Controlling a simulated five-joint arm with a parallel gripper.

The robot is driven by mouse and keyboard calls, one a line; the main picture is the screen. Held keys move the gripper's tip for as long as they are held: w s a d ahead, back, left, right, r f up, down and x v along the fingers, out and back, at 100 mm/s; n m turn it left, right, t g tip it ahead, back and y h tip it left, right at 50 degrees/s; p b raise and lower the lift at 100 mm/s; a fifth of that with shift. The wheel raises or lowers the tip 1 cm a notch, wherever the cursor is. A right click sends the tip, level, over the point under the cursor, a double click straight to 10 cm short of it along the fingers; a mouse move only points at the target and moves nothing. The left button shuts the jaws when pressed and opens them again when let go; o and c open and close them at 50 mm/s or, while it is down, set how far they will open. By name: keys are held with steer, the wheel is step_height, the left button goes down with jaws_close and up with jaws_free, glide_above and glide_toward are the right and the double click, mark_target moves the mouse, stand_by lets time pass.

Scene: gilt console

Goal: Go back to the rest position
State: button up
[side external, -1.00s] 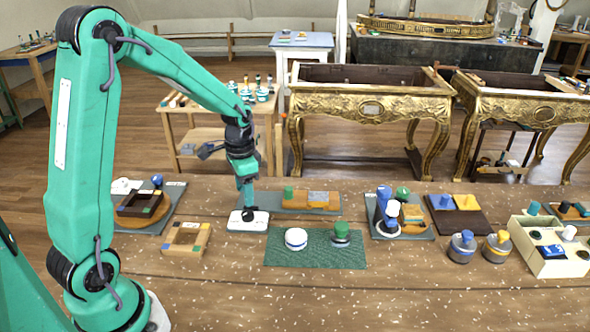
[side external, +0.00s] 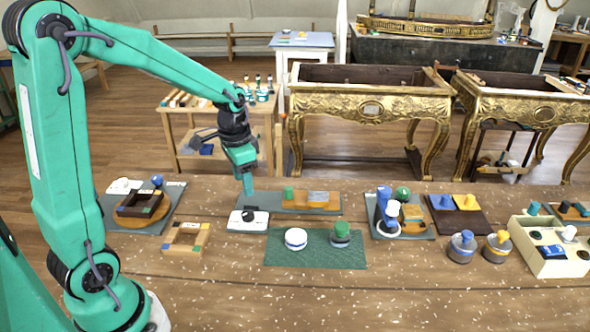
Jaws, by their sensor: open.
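My gripper (side external: 247,192) hangs pointing down above the far part of the wooden table (side external: 300,295). It is open and appears empty. Its tips are a little above and behind a white block with a black knob (side external: 248,220). My green arm reaches in from the left, its upper link high and sloping down to the wrist.
A green mat (side external: 315,257) holds a white round piece (side external: 296,239) and a green-topped one (side external: 340,234). A grey board (side external: 402,233) with blue parts, two jars (side external: 462,247) and a cream box (side external: 547,248) stand right. The front table is clear.

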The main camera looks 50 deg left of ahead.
steer(key=s+d+r+n+t, duration=0.1)
steer(key=s+d+r+t, duration=0.1)
steer(key=s+d+r, duration=0.2)
steer(key=s+d+r+n+t, duration=0.1)
steer(key=s+d+r+t, duration=0.1)
steer(key=s+d+r, duration=0.3)
steer(key=s+r, duration=0.1)
steer(key=s, duration=0.3)
steer(key=shift+s+r+n+t, duration=0.3)
steer(key=shift+s+r+t, duration=0.05)
steer(key=shift+r+t, duration=0.05)
